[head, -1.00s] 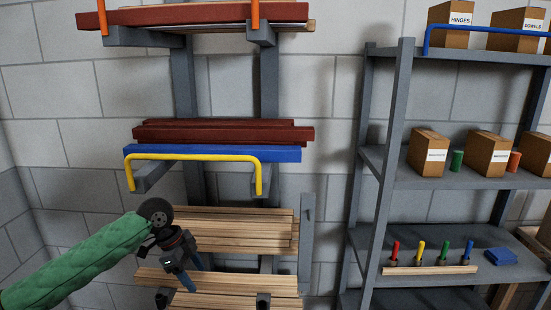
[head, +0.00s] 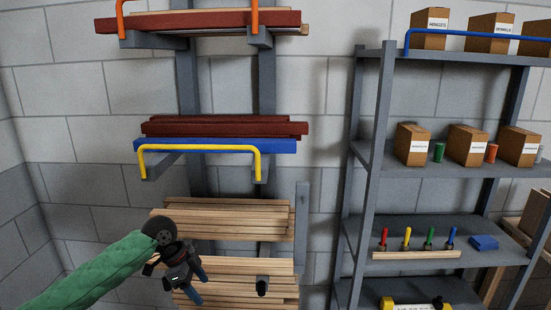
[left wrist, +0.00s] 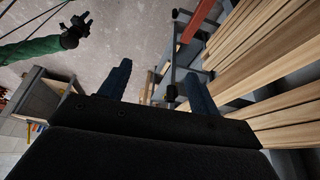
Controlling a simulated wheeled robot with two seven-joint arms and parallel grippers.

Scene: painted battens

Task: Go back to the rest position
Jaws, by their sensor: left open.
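My left gripper (head: 196,285) is in the lower left of the head view, in front of the stacked bare battens. In the left wrist view its two blue fingers (left wrist: 157,88) stand wide apart with nothing between them. A blue batten (head: 220,146) lies on the middle rack arms behind a yellow bar (head: 200,149), with dark red battens (head: 225,128) beside it. In the left wrist view my other arm, in a green sleeve, shows at the upper left with its gripper (left wrist: 86,18); its fingers are too small and dark to judge.
Bare wooden battens (head: 240,219) fill the lower rack arms close to my left gripper. A grey shelf unit (head: 372,170) with boxes (head: 413,145) and coloured-handled tools (head: 406,240) stands at the right. Open floor (left wrist: 135,30) shows in the left wrist view.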

